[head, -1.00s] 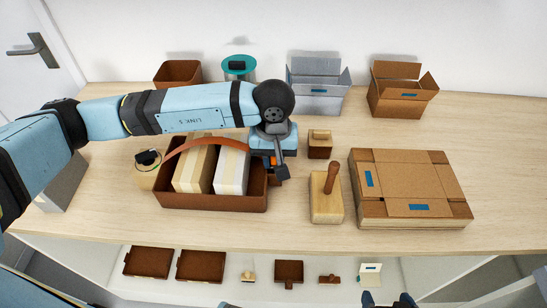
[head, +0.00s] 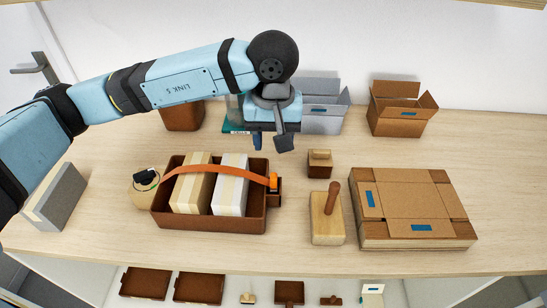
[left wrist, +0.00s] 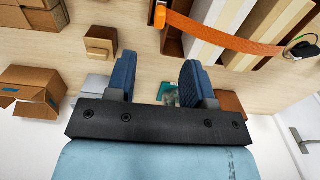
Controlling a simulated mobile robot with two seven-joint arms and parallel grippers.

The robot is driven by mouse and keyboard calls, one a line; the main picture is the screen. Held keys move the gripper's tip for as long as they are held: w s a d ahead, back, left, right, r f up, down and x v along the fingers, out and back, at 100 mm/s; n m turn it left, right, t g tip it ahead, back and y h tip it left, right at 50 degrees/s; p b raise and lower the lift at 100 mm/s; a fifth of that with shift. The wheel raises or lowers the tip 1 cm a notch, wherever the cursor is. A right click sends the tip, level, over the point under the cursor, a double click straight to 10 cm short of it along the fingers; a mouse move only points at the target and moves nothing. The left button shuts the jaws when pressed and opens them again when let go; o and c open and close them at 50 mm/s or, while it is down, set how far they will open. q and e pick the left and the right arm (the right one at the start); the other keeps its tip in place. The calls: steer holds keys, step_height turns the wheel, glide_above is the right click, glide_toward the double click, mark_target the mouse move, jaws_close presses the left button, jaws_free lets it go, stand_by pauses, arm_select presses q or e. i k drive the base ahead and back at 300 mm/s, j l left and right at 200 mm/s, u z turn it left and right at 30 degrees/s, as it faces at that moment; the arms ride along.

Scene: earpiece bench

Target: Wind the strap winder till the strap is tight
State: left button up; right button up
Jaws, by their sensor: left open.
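An orange-brown strap (head: 215,169) runs in an arch over two boxes, one tan (head: 190,188) and one white (head: 230,190), in a brown tray (head: 210,222). My left gripper (head: 271,142) is open and empty, above and behind the buckle. In the left wrist view nothing lies between its fingers (left wrist: 158,76); the buckle (left wrist: 160,14) and strap (left wrist: 225,38) lie beyond.
A wooden block with an upright handle (head: 326,215), a smaller block (head: 320,163) and a flat carton (head: 412,208) stand to the right. Open boxes (head: 399,108) line the back. A grey panel (head: 57,197) stands left of the winder. Bare tabletop separates them.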

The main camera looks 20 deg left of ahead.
mark_target(145, 177)
steer(key=k, duration=1)
